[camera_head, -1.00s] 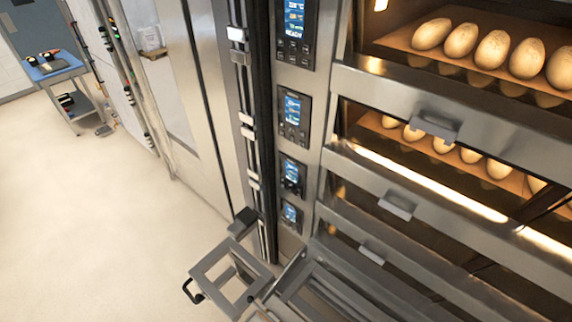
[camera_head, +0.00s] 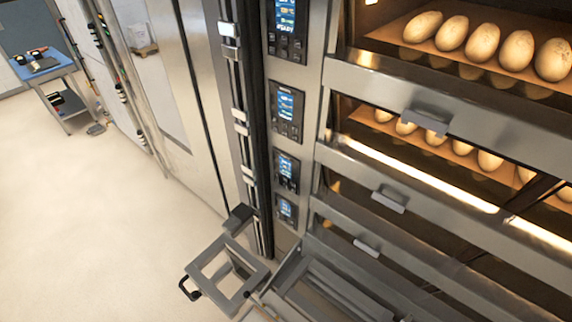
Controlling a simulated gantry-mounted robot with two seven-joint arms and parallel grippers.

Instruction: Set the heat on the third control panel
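Several control panels with lit blue screens stand in a column on the steel strip left of the deck ovens. Counted from the top, the third control panel (camera_head: 287,171) is a small dark unit with a lit screen and controls below it, too small to read. Above it are the second panel (camera_head: 287,111) and the top panel (camera_head: 286,28), which is cut by the upper edge. The fourth panel (camera_head: 286,210) is just below it. Neither of my grippers shows in the view, and nothing touches the panels.
The oven decks have steel doors with handles (camera_head: 427,121); pale loaves (camera_head: 486,42) sit inside the upper two. A metal frame with a black handle (camera_head: 190,288) stands low before the panel column. A blue-topped cart (camera_head: 45,68) is far left. The pale floor (camera_head: 90,220) is clear.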

